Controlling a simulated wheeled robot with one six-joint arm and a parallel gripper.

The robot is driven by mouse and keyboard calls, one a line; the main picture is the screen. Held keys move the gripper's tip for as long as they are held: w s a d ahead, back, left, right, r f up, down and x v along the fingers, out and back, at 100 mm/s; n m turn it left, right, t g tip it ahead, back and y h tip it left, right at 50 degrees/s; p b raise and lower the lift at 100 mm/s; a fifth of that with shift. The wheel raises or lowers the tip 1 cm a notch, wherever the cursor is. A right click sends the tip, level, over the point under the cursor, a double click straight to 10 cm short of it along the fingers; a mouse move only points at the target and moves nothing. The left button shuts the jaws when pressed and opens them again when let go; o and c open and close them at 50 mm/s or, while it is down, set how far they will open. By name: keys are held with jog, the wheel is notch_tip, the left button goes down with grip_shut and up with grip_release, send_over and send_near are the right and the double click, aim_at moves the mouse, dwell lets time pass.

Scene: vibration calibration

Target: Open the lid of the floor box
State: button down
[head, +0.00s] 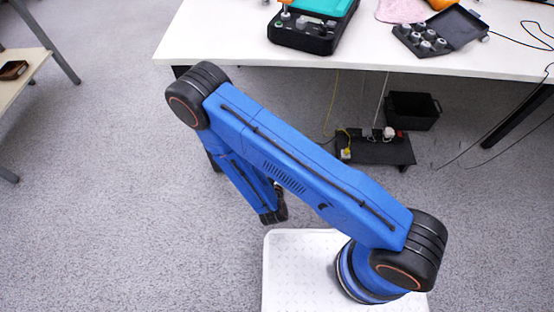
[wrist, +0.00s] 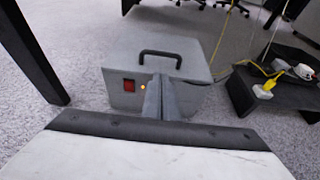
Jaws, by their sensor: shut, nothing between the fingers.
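The floor box (wrist: 190,60) is a grey box on the carpet in the wrist view. A black bar handle (wrist: 160,54) stands on its top, and the lid looks shut. My gripper (wrist: 161,80) is shut and empty. Its fingers overlap the middle of the box's front, just below the handle in the picture. I cannot tell whether they touch the box. In the head view my arm hides the box, and the fingers cannot be made out.
A low black platform (head: 373,151) with plugs and cables stands under the white table (head: 222,35); it is right of the box in the wrist view (wrist: 250,100). A black bin (head: 411,110) stands behind it. A dark table leg (wrist: 35,60) rises left of the box.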

jog(key=x, duration=0.9)
jog(key=shift+w, duration=0.2)
